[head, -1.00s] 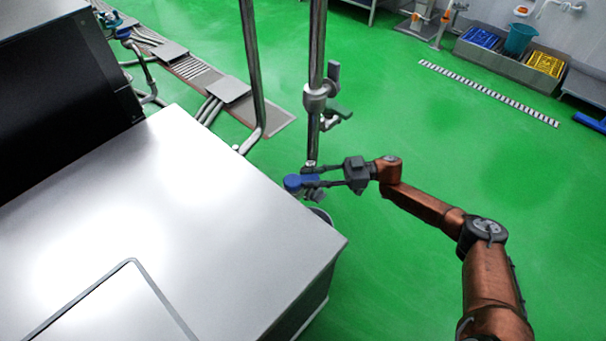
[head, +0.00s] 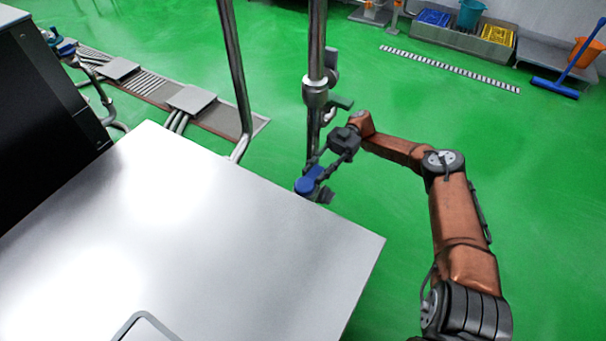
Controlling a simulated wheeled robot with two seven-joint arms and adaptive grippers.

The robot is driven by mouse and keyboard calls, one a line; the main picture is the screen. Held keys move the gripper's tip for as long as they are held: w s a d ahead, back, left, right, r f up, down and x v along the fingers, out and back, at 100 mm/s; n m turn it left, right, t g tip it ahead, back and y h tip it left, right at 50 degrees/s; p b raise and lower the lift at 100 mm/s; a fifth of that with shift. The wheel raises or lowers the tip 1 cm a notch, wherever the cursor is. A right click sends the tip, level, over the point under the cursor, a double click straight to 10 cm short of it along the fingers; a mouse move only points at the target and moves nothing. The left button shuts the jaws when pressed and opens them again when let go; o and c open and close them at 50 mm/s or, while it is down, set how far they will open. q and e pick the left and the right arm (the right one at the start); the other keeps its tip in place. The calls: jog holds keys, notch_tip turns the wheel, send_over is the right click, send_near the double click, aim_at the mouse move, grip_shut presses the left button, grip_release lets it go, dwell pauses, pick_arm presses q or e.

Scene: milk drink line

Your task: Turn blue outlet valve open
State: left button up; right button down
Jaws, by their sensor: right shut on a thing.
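The blue outlet valve handle (head: 309,181) is low on the vertical steel pipe, just past the far edge of the steel cabinet top. My right gripper (head: 322,172) is shut on the blue handle, reaching it from the upper right. The handle slants up and to the right from its round blue end. The valve body below it is mostly hidden by the handle, the gripper and the cabinet edge. My left gripper is not in view.
The steel cabinet top (head: 190,235) fills the lower left. Green floor (head: 460,150) is clear to the right.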

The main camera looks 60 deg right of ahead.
dwell(0.4)
jog(key=c, duration=1.7)
grip_release()
jog(key=shift+o, duration=0.9)
